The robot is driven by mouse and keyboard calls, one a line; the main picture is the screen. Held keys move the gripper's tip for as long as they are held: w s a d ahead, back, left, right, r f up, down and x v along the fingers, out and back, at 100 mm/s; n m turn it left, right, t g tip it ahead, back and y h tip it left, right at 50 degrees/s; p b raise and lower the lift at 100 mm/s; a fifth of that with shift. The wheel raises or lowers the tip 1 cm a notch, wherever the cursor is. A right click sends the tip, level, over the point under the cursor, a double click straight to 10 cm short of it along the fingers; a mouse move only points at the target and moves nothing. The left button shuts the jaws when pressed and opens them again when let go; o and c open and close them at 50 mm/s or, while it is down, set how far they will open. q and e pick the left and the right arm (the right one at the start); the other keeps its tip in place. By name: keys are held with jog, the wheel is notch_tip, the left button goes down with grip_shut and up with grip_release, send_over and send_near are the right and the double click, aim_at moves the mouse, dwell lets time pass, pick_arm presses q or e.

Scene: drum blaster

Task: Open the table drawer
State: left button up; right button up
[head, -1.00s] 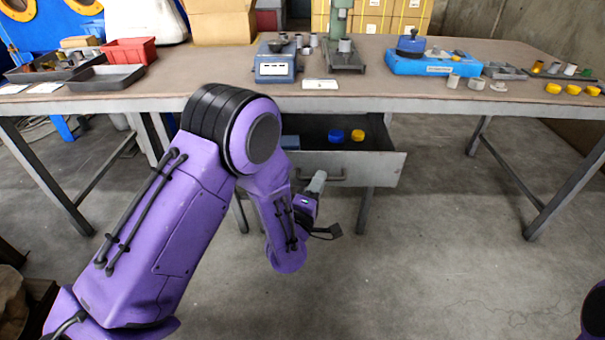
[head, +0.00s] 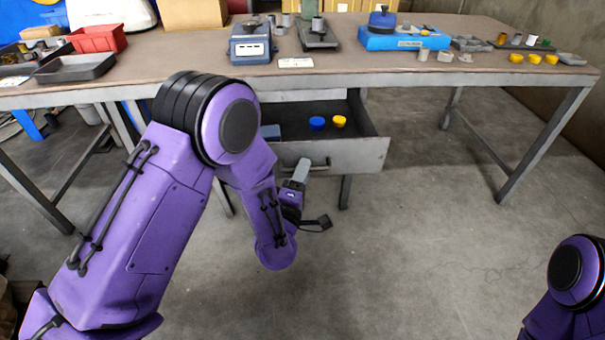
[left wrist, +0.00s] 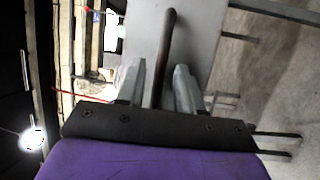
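The grey table drawer (head: 355,155) stands pulled out from under the workbench, its inside visible. A bar handle (head: 326,162) is on its front; the left part of the handle is hidden behind my gripper in the head view. My left gripper (head: 302,165) is at the handle. In the left wrist view, the dark handle bar (left wrist: 168,40) runs between the two grey fingers of the left gripper (left wrist: 159,82), which stand apart with gaps beside the bar. My right gripper is out of view; only part of my right arm shows at the lower right.
The workbench top (head: 370,68) carries a blue scale (head: 251,45), a red bin (head: 97,39), a grey tray (head: 75,68) and small parts. The drawer holds a blue cap (head: 317,124), a yellow cap (head: 339,121) and a blue-grey item (head: 270,132). The floor in front is clear.

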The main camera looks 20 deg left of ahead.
pick_arm(q)
jog(key=s+f, duration=0.1)
jog(key=s, duration=0.9)
jog(key=shift+s+d+f, duration=0.2)
jog(key=shift+d+f, duration=0.15)
jog(key=shift+f, duration=0.05)
